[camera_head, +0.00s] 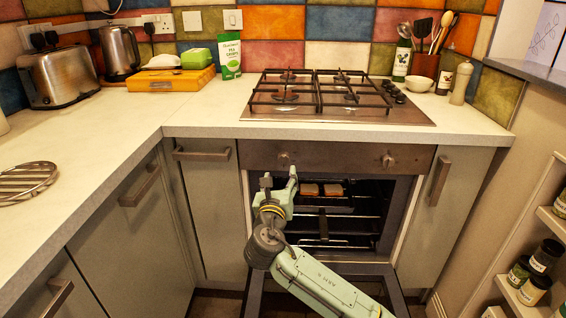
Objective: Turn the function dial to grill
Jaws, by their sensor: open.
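The oven's metal control panel (336,157) sits under the counter and carries two round dials. One is the left dial (284,159) and the other is the right dial (388,161). Any markings are too small to read, so I cannot tell which is the function dial or its setting. My gripper (280,177) is open just below the left dial, with its fingers pointing up toward the panel. I cannot tell whether it touches the dial. My pale green arm reaches up from the lower right, across the open oven front.
The oven door (388,285) is folded down, partly behind my arm. Two toast-like slices (321,190) lie on a rack inside the oven cavity (365,215). A gas hob (335,97) is above. Cupboard handles (440,181) stick out on both sides.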

